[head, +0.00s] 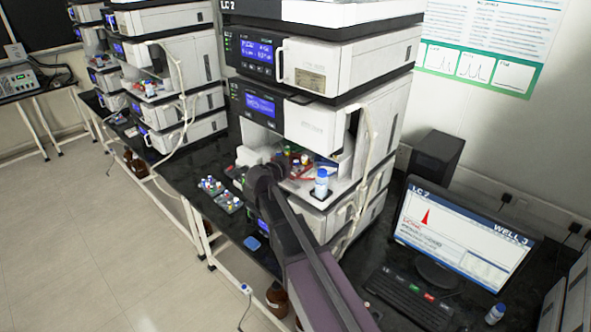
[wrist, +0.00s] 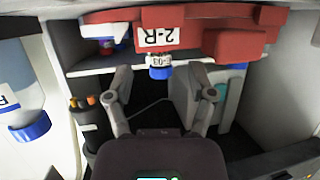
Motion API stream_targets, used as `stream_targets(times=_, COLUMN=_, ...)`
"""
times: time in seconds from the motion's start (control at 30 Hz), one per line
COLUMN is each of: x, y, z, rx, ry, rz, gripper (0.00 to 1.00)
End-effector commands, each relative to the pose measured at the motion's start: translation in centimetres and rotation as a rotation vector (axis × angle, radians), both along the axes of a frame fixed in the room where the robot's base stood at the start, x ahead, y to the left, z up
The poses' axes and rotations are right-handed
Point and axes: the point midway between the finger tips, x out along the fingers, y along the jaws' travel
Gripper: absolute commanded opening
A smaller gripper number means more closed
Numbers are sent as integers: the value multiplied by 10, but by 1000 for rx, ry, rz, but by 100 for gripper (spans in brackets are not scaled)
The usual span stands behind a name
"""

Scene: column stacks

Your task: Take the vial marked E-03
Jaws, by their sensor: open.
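The vial marked E-03 (wrist: 159,61) shows in the wrist view, which looks upside down. It has a white label and a blue cap that points down in the picture. It sits in a red rack (wrist: 222,44) by a white tag reading 2-R. My gripper (wrist: 162,80) is open and empty. Its two fingers stand apart, left and right of the vial in the picture, with a clear gap and no visible contact. In the head view my arm reaches into the instrument's open bay, where the red rack (head: 302,173) shows. My fingertips and the E-03 label cannot be made out there.
Another blue-capped vial (wrist: 107,46) is near the rack. A large blue-capped bottle (wrist: 30,128) stands close at the left in the wrist view and at the bay's front (head: 321,184). Bay walls are close. A vial tray (head: 220,194) lies on the bench.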

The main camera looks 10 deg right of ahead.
Motion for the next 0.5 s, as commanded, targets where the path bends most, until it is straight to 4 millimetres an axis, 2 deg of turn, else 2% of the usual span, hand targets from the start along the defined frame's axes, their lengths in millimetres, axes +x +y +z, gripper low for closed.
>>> stream_targets(times=0.2, x=15, y=-14, z=-8, rx=0, ry=0, rz=-1, gripper=71)
stream_targets(times=0.5, x=16, y=-15, z=-8, rx=-1, ry=1, rz=0, gripper=71)
